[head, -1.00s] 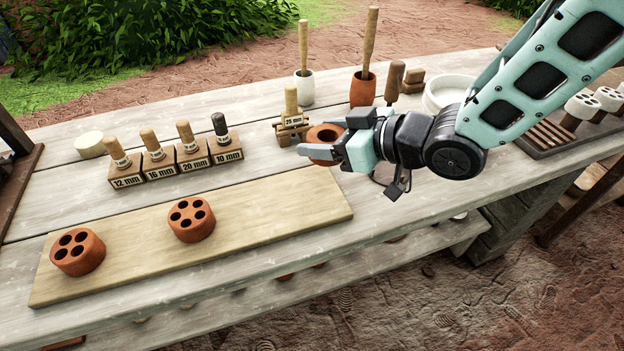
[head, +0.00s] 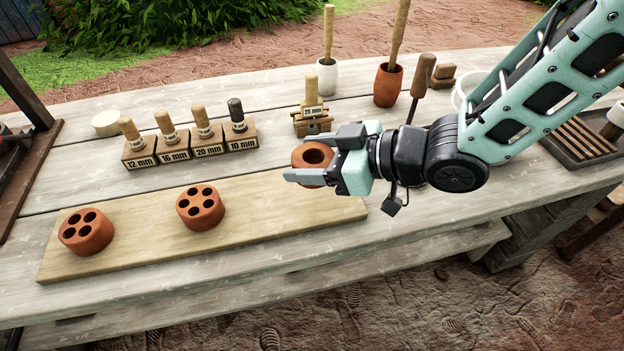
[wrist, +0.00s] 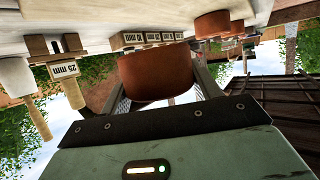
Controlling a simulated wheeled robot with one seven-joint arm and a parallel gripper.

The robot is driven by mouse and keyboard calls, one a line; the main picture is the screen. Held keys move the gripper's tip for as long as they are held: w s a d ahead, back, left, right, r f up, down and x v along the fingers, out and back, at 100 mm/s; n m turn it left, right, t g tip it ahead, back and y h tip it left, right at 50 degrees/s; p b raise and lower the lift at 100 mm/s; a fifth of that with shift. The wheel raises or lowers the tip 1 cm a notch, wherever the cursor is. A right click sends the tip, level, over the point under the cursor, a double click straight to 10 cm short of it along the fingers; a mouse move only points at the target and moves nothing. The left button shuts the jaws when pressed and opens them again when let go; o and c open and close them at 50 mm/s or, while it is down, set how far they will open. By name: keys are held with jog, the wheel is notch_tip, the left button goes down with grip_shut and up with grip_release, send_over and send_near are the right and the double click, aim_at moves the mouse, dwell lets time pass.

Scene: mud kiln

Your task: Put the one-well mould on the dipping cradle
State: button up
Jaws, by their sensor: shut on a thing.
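The one-well mould (head: 312,156) is a red-brown clay ring with a single hole in its top. My gripper (head: 312,166) is shut on it from the right, a finger along its near side. The mould is upright and appears held above the table, near the back right part of the plank. It also shows in the wrist view (wrist: 155,75), between the fingers. No thing is clearly recognisable as the dipping cradle. A small wooden stand (head: 312,128) with a 25 mm handled tool lies just behind the mould. A dark tray with wooden slats (head: 585,140) is at the right.
Two several-holed clay moulds (head: 86,231) (head: 200,208) stand on the plank (head: 130,262). A row of labelled wooden blocks (head: 190,148) is behind it. A white cup (head: 327,76), a clay cup (head: 388,86) and a white bowl (head: 468,92) stand farther back. The front table strip is clear.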

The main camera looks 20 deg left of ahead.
aim_at(312, 192)
jog(key=shift+f, duration=2.4)
jog(key=shift+f, duration=0.15)
jog(key=o, duration=1.1)
